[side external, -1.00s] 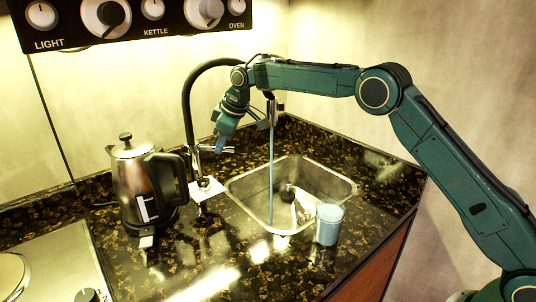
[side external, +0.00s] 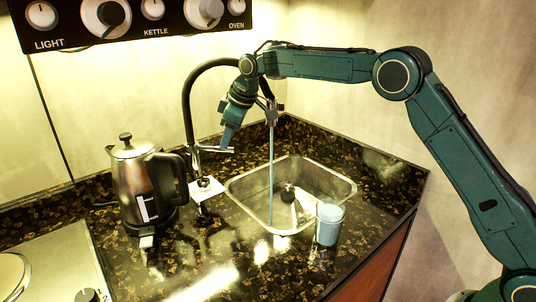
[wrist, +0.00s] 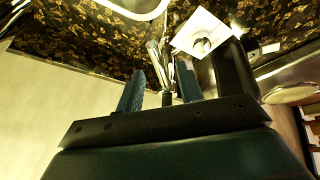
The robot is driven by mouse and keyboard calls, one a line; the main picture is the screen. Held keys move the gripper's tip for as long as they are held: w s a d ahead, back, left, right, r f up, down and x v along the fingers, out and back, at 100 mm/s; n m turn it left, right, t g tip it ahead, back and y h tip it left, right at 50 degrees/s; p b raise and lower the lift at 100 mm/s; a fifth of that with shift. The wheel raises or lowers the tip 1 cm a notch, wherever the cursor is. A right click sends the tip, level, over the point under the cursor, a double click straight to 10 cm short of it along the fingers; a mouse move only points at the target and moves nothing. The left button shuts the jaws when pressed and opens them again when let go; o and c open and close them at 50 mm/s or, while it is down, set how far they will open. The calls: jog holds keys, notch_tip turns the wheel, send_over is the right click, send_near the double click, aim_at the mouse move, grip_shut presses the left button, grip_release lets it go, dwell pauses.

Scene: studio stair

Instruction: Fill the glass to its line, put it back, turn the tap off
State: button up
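The glass (side external: 329,226) stands upright on the dark counter at the front right of the sink, looking pale blue; its line and exact water level cannot be made out. The tap (side external: 195,158) has a black hose arching to a spout, and a thin blue stream (side external: 271,170) falls from it into the sink (side external: 233,190). The tap lever (side external: 216,149) points right. My gripper (side external: 226,146) is empty, pointing down close to the lever; contact cannot be told. In the wrist view my gripper's blue fingers (wrist: 160,68) are apart, with the tap's metal body (wrist: 153,55) beyond them.
A steel kettle (side external: 131,180) stands left of the tap. A hob (side external: 60,262) is at the lower left. A knob panel (side external: 130,18) hangs above. A dark round object (side external: 287,192) sits in the sink. The front counter is clear.

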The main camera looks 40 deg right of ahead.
jog(key=s+d, duration=0.4)
jog(key=s, duration=0.6)
dwell(0.4)
jog(key=shift+c, duration=0.3)
jog(key=shift+f, duration=0.15)
jog(key=c, duration=0.7)
jog(key=a+f+t, duration=0.1)
jog(key=w+a+f+t+h, duration=0.1)
jog(key=f, duration=0.1)
jog(key=a+f+t+h, duration=0.1)
jog(key=shift+w+f+m, duration=0.2)
jog(key=shift+f+m, duration=0.05)
jog(key=shift+m, duration=0.05)
grip_shut()
jog(key=s+a+r+n+t, duration=0.3)
jog(key=s+a+n+t, duration=0.1)
jog(key=a+n+t, duration=0.3)
jog(key=shift+s+t+h, duration=0.3)
jog(key=shift+s+t, duration=0.05)
jog(key=shift+t, duration=0.45)
